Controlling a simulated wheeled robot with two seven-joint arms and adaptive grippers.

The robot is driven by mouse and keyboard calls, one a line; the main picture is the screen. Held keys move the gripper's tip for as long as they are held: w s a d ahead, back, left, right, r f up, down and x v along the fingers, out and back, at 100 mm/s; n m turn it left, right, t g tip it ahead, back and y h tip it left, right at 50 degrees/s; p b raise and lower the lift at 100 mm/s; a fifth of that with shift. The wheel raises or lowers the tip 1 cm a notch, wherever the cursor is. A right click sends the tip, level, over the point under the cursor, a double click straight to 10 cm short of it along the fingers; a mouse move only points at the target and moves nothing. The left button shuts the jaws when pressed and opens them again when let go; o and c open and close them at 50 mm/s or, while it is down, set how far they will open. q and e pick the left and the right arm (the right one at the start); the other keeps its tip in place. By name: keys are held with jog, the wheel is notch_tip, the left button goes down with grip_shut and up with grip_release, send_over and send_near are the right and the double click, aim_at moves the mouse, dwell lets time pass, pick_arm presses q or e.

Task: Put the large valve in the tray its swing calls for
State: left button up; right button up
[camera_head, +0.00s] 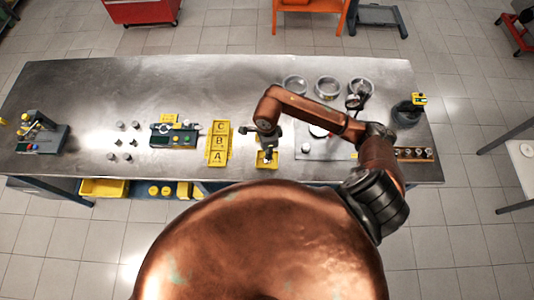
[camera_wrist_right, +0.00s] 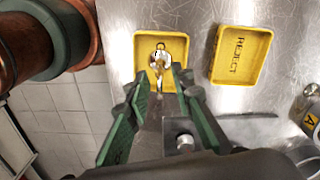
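A shiny metal part, which looks like a valve (camera_wrist_right: 160,62), lies in a small yellow tray (camera_wrist_right: 140,42) in the right wrist view. That tray also shows in the head view (camera_head: 260,164), near the bench's front edge. My right gripper (camera_wrist_right: 160,82) is open above the tray, with its green fingers apart on either side of the part's stem; I cannot tell if they touch it. The lettered yellow tray strip C, B, A (camera_head: 229,143) stands left of my right gripper. A yellow tray marked REJECT (camera_wrist_right: 224,68) lies beside the small tray. My left gripper is not in view.
A gauge fixture (camera_head: 175,135) stands left of the lettered strip, with several small metal cylinders (camera_head: 120,125) farther left. A wooden rack (camera_head: 415,154) and a black device (camera_head: 406,115) stand at the right end. The back middle is clear.

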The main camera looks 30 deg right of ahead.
notch_tip(320, 180, up, 10)
jog(key=shift+f+b, duration=0.15)
jog(key=shift+b, duration=0.7)
